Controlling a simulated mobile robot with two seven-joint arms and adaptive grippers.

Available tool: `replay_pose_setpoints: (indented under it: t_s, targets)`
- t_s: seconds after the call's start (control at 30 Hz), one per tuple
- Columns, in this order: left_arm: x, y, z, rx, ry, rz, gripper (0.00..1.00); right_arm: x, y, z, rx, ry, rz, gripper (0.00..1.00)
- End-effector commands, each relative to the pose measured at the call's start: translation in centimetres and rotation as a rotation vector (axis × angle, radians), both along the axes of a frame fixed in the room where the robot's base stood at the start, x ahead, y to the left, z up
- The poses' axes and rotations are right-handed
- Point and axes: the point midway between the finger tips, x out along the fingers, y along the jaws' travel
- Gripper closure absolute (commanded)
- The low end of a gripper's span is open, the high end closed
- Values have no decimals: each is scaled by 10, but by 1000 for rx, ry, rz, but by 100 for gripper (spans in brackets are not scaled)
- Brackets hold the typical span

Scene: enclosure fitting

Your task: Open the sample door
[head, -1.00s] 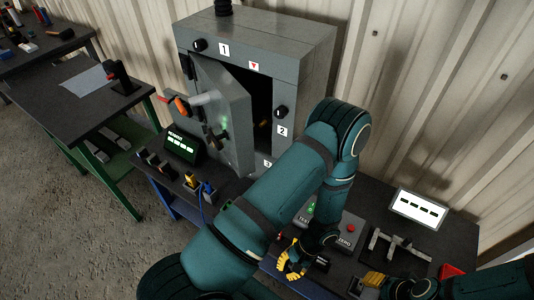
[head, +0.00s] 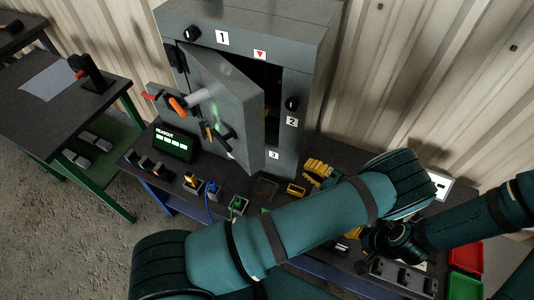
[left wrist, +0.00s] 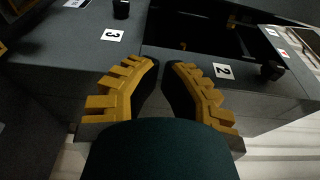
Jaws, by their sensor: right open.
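The grey cabinet (head: 295,40) stands at the back of the bench. Its door (head: 240,100) is hinged at the left and stands ajar, with a dark gap along its right edge. A grey cylindrical part (head: 198,96) and a dark handle stick out from the door's front. My left gripper (head: 318,172) is beside the cabinet's lower right front, right of the door. In the left wrist view its yellow fingers (left wrist: 161,64) nearly meet at the tips with nothing seen between them. My right gripper (head: 347,243) is low over the bench, open, and partly hidden by my left arm.
A readout box (head: 174,143) and several small switches stand on the bench left of the door. Red (head: 466,254) and green (head: 465,285) trays are at right. My left arm hides the bench's middle.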

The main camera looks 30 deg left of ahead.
Motion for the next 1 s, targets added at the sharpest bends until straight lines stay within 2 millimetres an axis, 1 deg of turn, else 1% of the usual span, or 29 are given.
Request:
replay_pose_setpoints:
  t_s: [0.13,0.23,0.6,0.67,0.8,0.9,1.0]
  targets:
    - [2,6,2,7,-7,-3,100,0,0,1,0,0,-1,53]
    - [4,19,2,7,-5,-1,100,0,-1,3,0,0,-1,53]
    - [15,90,2,7,-3,1,100,0,-1,13,2,0,-1,53]
    - [17,101,2,6,-3,0,100,0,-1,14,2,0,-1,53]
    - [-4,107,3,6,-2,-2,100,0,-1,19,3,-1,0,53]
    - [-13,111,2,5,-3,-2,100,0,-1,21,4,0,0,53]
    - [-18,113,2,3,-5,-2,100,0,-1,22,4,0,0,53]
